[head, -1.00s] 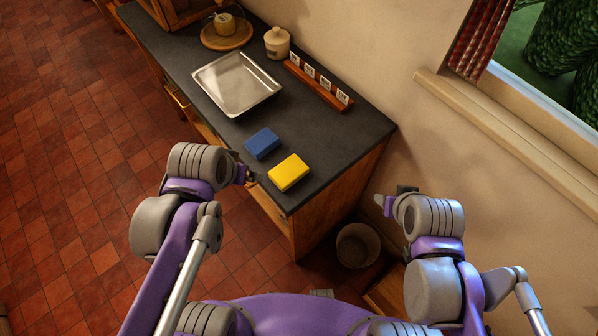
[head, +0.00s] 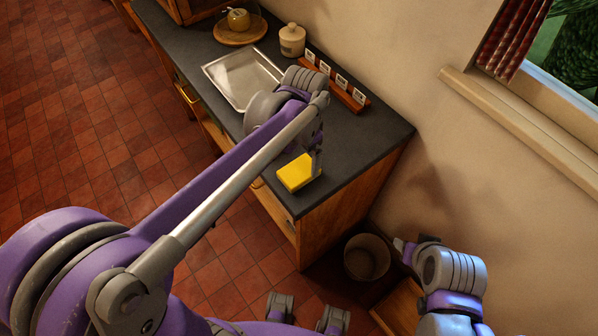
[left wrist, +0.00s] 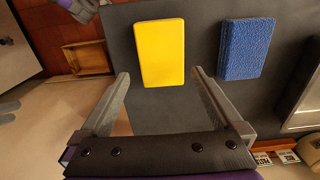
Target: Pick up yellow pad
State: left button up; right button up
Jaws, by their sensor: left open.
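The yellow pad (head: 296,173) lies flat on the dark counter near its front corner. It also shows in the left wrist view (left wrist: 160,52), just ahead of the fingertips and between their lines. My left gripper (left wrist: 158,76) is open and empty, with one finger to each side of the pad's near end. In the head view my left gripper (head: 317,166) is over the counter at the pad's right side, partly hidden by its own wrist. My right gripper (head: 402,246) is off the counter at the right; its jaw opening is not clear.
A blue pad (left wrist: 246,48) lies beside the yellow one and is hidden by my left arm in the head view. A metal tray (head: 226,76), a lidded jar (head: 292,40) and a card rack (head: 352,101) stand farther back. A bin (head: 366,257) is on the floor.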

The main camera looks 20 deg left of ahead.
aim_at(300, 170)
pick_arm(q)
jog(key=f, duration=0.5)
jog(key=shift+s+a+f, duration=0.15)
jog(key=shift+a+f, duration=0.05)
jog(key=shift+a, duration=0.15)
jog(key=c, duration=1.2)
